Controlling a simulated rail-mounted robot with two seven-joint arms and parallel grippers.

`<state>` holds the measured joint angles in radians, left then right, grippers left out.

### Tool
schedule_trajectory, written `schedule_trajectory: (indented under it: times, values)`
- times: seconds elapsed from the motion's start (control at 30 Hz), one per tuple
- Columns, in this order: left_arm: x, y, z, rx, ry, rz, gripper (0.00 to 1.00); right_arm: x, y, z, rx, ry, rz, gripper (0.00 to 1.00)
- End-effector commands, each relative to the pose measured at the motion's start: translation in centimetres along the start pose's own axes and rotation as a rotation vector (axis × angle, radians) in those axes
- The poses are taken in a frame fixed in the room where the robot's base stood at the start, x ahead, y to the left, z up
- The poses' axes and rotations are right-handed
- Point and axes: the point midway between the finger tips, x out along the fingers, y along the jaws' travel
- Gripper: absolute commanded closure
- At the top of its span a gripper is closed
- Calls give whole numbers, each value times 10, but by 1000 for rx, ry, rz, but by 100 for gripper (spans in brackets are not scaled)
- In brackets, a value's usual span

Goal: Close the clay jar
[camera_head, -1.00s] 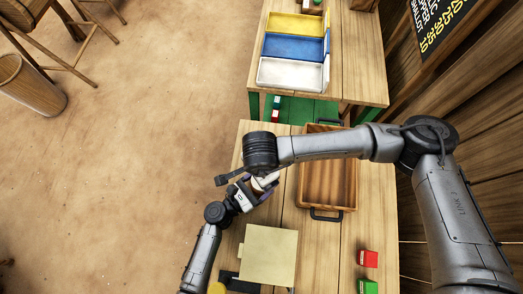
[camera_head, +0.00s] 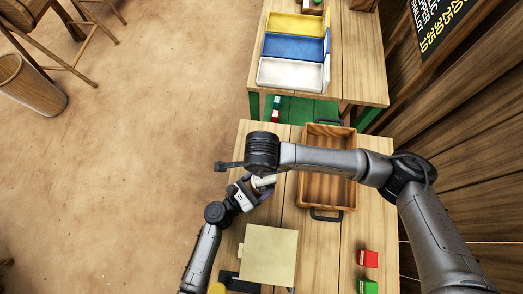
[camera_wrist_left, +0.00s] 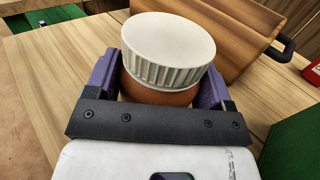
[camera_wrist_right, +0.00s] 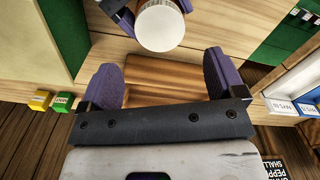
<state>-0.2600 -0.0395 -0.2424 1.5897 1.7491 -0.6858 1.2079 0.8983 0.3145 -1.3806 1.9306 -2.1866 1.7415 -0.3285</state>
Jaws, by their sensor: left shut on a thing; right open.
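The clay jar is orange-brown (camera_wrist_left: 155,90), held upright between the purple fingers of my left gripper (camera_wrist_left: 160,80). A white ribbed lid (camera_wrist_left: 168,45) sits on top of it; I cannot tell whether it is fully seated. In the head view the lid (camera_head: 263,181) shows just below my right wrist, and my left gripper (camera_head: 246,193) is beside it. In the right wrist view the lid (camera_wrist_right: 160,27) is beyond my right gripper (camera_wrist_right: 160,80), whose purple fingers are spread apart, empty and clear of it. The head view hides the right fingers.
A wooden tray (camera_head: 327,212) with dark handles stands right of the jar. A beige panel (camera_head: 268,255) lies in front. A red block (camera_head: 368,258) and a green block (camera_head: 368,287) are at the right. Yellow, blue and white bins (camera_head: 290,72) stand on the far table.

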Motion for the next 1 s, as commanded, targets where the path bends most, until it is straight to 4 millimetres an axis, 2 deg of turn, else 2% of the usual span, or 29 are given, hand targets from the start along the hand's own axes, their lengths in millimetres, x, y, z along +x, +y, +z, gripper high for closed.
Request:
schedule_trajectory:
  times: [0.5, 0.7, 1.0]
  values:
    - [0, 0, 0, 1, 1, 0, 91, 63, 0, 0, 2, 1, 2, 11]
    - [0, 0, 0, 1, 1, 0, 91, 74, 0, 0, 0, 0, 1, 11]
    - [0, 0, 0, 1, 1, 0, 91, 76, 0, 0, -1, 1, 0, 11]
